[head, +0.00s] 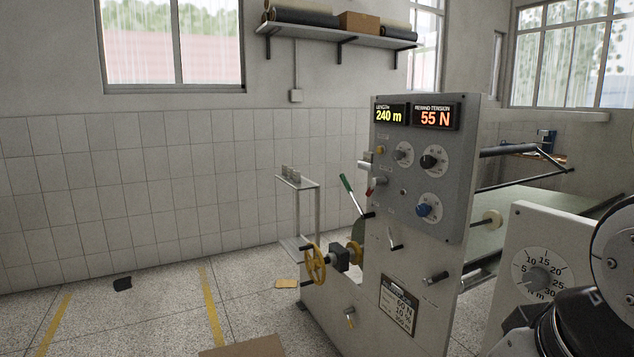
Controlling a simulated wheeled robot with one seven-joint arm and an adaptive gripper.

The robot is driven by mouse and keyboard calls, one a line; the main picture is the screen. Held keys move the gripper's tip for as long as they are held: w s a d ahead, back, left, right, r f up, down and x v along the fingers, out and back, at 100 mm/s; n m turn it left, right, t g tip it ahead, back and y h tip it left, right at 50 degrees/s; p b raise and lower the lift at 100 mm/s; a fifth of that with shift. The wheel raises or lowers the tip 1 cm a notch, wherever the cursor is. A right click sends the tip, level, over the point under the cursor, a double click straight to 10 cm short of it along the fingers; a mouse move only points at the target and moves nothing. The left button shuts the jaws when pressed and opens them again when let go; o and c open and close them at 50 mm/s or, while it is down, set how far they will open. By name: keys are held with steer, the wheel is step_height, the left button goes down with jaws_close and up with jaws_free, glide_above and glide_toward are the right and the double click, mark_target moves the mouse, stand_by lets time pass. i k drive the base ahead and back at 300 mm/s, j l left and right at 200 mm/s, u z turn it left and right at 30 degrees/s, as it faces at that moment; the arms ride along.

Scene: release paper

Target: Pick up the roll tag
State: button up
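A small flat tan-yellow piece (287,284) lies on the speckled floor, left of the machine's base and near the yellow handwheel. It looks like a tag, but it is too small to read, so I cannot tell for sure that it is the roll tag. Parts of my arm fill the lower right corner. I cannot make out my gripper's fingers in this view.
A grey machine panel (415,215) with knobs, levers and displays stands right of centre. A yellow handwheel (315,264) juts out from its left side. A small stand (297,185) is behind it. A brown board (243,347) shows at the bottom edge. Floor to the left is largely free.

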mark_target(367, 156)
steer(key=i+j+z, duration=0.1)
steer(key=i, duration=0.15)
steer(key=i+j+z, duration=0.15)
steer(key=i, duration=0.15)
steer(key=i+j+z, duration=0.1)
steer(key=z, duration=0.25)
steer(key=j+z, duration=0.15)
steer(key=z, duration=0.2)
steer(key=i+j+z, duration=0.15)
steer(key=j, duration=0.25)
steer(key=i+j+z, duration=0.15)
steer(key=j, duration=0.2)
steer(key=i+j+z, duration=0.1)
steer(key=j, duration=0.35)
steer(key=i+j+z, duration=0.15)
steer(key=j, duration=0.25)
